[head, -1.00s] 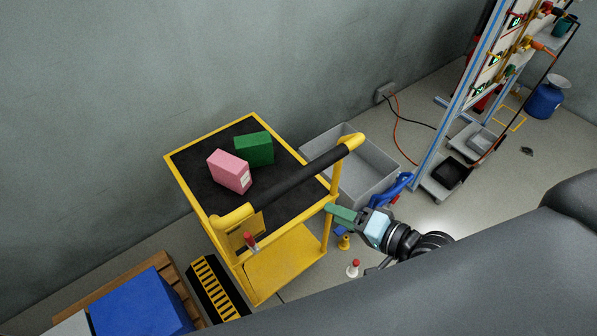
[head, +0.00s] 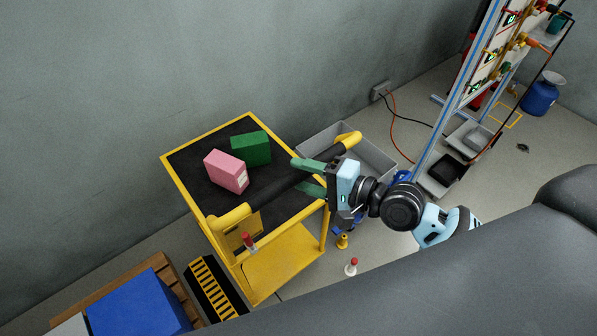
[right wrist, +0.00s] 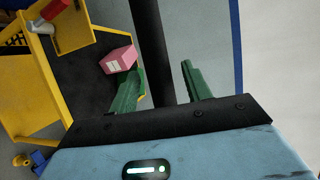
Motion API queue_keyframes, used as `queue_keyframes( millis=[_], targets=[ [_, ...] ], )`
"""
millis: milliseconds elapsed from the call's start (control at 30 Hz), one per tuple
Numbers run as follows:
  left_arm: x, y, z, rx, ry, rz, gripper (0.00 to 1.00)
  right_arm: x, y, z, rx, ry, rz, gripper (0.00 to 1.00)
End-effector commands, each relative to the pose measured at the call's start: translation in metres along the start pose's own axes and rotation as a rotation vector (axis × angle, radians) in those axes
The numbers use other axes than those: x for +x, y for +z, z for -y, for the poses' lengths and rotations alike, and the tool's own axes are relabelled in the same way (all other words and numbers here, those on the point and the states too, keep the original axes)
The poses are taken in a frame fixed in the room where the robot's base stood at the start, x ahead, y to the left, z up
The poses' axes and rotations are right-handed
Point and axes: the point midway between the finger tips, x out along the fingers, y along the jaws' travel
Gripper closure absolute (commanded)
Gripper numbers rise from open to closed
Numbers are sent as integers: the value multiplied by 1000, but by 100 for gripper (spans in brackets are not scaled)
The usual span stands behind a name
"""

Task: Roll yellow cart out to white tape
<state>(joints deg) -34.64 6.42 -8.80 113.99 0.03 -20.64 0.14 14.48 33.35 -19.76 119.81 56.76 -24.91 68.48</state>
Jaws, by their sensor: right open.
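The yellow cart (head: 190,199) stands by the grey wall, with a black top mat, a lower yellow shelf and a black push bar (head: 269,193) between yellow ends. My right gripper (head: 302,176) is open at the bar, its green fingers pointing left. In the right wrist view the bar (right wrist: 149,40) runs between the two fingers, and I see no clear grip on it. A pink box (head: 226,172) and a green box (head: 251,148) sit on the cart top. I cannot make out the white tape. My left gripper is out of view.
A grey bin (head: 372,160) stands behind the cart. A blue box (head: 140,303) on a pallet and a yellow-black slotted piece (head: 213,287) lie at lower left. A red-topped white object (head: 351,267) is on the floor. A rig (head: 456,100) stands at right.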

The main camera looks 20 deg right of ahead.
Motion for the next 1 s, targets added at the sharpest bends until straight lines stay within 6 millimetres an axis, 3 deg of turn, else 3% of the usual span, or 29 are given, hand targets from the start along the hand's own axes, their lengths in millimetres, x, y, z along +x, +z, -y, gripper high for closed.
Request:
queue_keyframes(
  millis=[200,500,867,1000],
  targets=[
    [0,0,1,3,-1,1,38,18,0,0,-1,1,-1,51],
    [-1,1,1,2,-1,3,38,20,0,-1,-1,2,0,51],
    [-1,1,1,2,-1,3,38,20,0,-1,-1,2,-1,97],
    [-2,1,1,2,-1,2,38,20,0,-1,-1,2,-1,100]
  ],
)
